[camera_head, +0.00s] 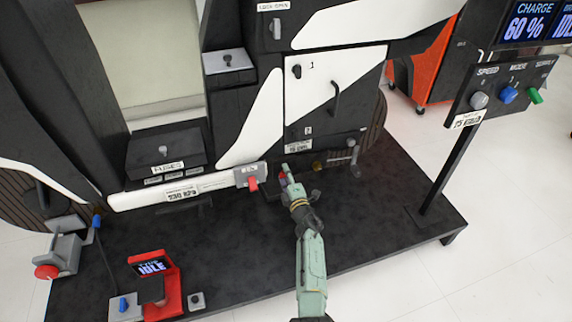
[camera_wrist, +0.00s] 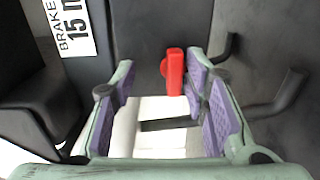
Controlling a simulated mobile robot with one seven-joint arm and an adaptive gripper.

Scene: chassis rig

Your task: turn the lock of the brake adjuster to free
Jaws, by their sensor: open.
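The red lock lever (camera_wrist: 174,72) stands upright on a dark panel in the wrist view, beside a label reading "BRAKE 15". My gripper (camera_wrist: 160,74) is open, with one finger on each side of the lever in the picture. The lever appears closer to the right finger; I cannot tell whether they touch. In the head view my gripper (camera_head: 288,172) is low in front of the chassis, below the brake label (camera_head: 298,146). A bit of red (camera_head: 282,176) shows at its fingertips, mostly hidden by them.
A black peg (camera_wrist: 231,46) and a dark bent handle (camera_wrist: 285,92) stick out right of the lever. In the head view a grey box with a red lever (camera_head: 252,184) sits just left of my gripper.

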